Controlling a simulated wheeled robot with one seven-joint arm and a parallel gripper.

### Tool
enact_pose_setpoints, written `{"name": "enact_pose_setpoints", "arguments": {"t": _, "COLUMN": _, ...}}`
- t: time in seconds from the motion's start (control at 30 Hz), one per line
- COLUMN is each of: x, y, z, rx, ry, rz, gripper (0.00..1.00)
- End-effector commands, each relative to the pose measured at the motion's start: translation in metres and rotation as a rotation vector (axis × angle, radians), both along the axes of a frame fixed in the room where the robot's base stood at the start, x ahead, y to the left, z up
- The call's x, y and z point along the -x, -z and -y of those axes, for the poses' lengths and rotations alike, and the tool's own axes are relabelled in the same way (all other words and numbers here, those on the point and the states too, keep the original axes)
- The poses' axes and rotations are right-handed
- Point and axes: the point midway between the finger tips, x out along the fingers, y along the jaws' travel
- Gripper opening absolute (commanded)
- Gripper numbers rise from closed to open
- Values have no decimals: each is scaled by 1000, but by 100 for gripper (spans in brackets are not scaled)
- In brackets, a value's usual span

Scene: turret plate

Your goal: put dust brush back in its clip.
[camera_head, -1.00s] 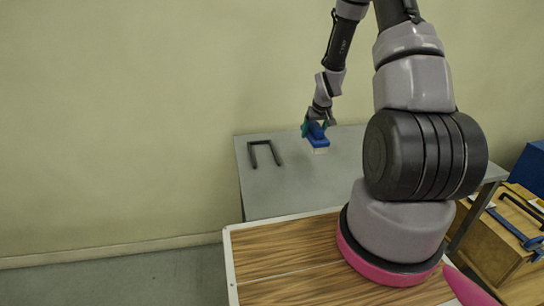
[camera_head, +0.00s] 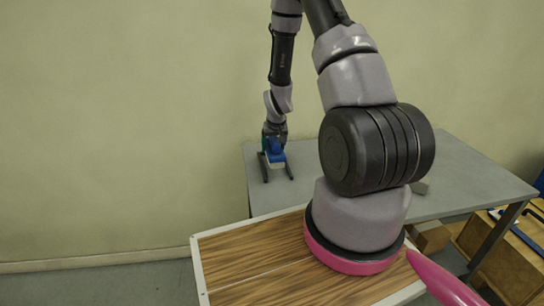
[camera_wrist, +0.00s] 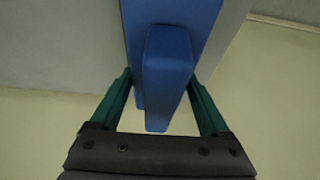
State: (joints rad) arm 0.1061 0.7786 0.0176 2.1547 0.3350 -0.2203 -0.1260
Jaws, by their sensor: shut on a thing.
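The dust brush (camera_head: 275,153) is blue with a pale lower edge. My gripper (camera_head: 274,138) is shut on it, and in the wrist view the blue brush (camera_wrist: 168,75) sits between the green fingers. The clip (camera_head: 265,172), a dark U-shaped bracket on the grey table, shows only its two arms, one on each side below the brush. The brush overlaps the rest of the clip in the head view. I cannot tell whether brush and clip touch or how high the brush is.
A wood-grain top (camera_head: 250,270) lies in front. Wooden boxes (camera_head: 500,270) stand at the lower right. A plain wall rises behind the table.

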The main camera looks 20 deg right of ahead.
Motion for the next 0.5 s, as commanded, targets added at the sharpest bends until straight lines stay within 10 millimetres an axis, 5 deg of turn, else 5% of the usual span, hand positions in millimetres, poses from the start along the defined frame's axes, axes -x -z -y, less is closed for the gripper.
{"name": "enact_pose_setpoints", "arguments": {"t": 0.3, "x": 0, "y": 40, "z": 0, "rx": -1, "ry": 1, "rz": -2, "gripper": 19}}
{"name": "enact_pose_setpoints", "arguments": {"t": 0.5, "x": 0, "y": 40, "z": 0, "rx": -1, "ry": 0, "rz": 0, "gripper": 19}}
